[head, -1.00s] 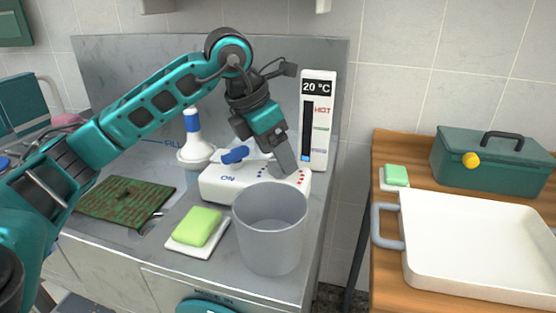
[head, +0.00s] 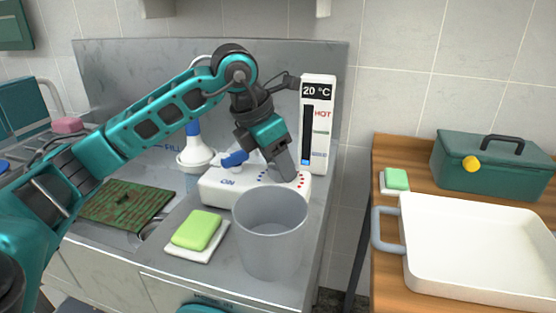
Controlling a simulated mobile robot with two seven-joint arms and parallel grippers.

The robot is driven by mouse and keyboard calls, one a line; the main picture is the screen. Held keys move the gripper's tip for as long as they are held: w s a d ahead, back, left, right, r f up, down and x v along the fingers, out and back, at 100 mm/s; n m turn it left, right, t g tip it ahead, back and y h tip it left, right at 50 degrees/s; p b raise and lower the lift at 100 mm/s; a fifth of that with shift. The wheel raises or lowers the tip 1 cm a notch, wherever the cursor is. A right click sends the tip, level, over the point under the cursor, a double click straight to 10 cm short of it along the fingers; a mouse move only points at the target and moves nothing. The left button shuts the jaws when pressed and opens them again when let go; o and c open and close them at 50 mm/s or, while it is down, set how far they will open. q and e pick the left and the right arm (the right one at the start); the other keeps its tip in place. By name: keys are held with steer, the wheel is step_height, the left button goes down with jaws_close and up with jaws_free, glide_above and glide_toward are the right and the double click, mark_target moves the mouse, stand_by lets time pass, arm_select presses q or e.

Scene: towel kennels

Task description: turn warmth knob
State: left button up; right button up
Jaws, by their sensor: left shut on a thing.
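The white control box (head: 213,187) stands at the back of the metal counter, with a blue lever (head: 235,159) marked ON and an arc of blue and red dots around its right part. My left gripper (head: 283,168) points down onto that right part. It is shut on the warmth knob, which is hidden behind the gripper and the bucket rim. The white gauge (head: 318,122) behind reads 20 °C, with HOT in red and a blue mark low on its scale. My right gripper is out of view.
A grey translucent bucket (head: 270,240) stands close in front of the box. Green soap (head: 196,230) lies on a white dish to its left. A white funnel-shaped piece (head: 196,157) stands behind the box. A white tray (head: 480,235) and green toolbox (head: 490,165) sit on the wooden table at right.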

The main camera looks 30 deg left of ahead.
arm_select(q)
steer(key=shift+c, duration=0.5)
